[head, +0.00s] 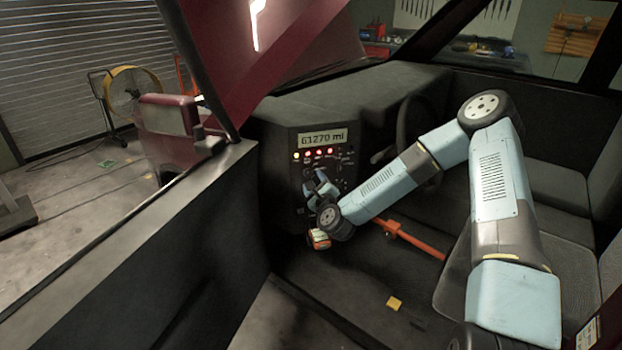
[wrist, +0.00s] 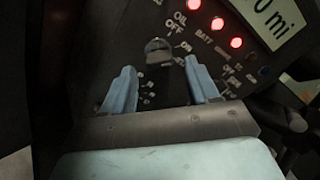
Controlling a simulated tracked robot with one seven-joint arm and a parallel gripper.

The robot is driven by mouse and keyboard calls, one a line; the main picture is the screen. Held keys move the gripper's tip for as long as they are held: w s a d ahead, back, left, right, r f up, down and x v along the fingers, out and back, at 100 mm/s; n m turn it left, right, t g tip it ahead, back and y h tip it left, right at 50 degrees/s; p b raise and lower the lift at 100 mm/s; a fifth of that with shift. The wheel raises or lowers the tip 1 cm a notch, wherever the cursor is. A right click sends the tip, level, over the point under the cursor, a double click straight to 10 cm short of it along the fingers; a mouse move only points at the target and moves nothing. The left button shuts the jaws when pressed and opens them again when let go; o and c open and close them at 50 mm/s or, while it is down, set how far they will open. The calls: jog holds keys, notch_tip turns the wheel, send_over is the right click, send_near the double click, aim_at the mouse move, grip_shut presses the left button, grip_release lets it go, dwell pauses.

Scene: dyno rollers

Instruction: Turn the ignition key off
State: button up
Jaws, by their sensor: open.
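The ignition key looks like a dark knob-like piece (wrist: 158,46) on the dash panel, in the wrist view just beyond and between my fingertips. Lettering reading OFF and ON stands around it; which one it points to is hard to tell. My gripper (wrist: 161,70) has its two blue fingers apart, one on each side below the key, with nothing between them. Whether a finger touches the key is not clear. In the head view my gripper (head: 318,182) is at the panel front, and the key is hidden or too small to make out.
The dash panel carries a display (head: 323,139) reading 61270 mi and several lit warning lights (head: 318,153), with small switches beside. A steering wheel (head: 412,125) stands to the right. An orange-red lever (head: 405,236) and a yellow block (head: 394,303) are below. Seats are at right.

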aim_at(311, 174)
jog(key=shift+x, duration=1.95)
jog(key=c, duration=0.9)
jog(key=shift+c, duration=0.2)
jog(key=n, duration=0.4)
jog(key=shift+r+n, duration=0.1)
jog(key=shift+n, duration=0.2)
jog(key=shift+r+n, duration=0.1)
jog(key=shift+n, duration=2.1)
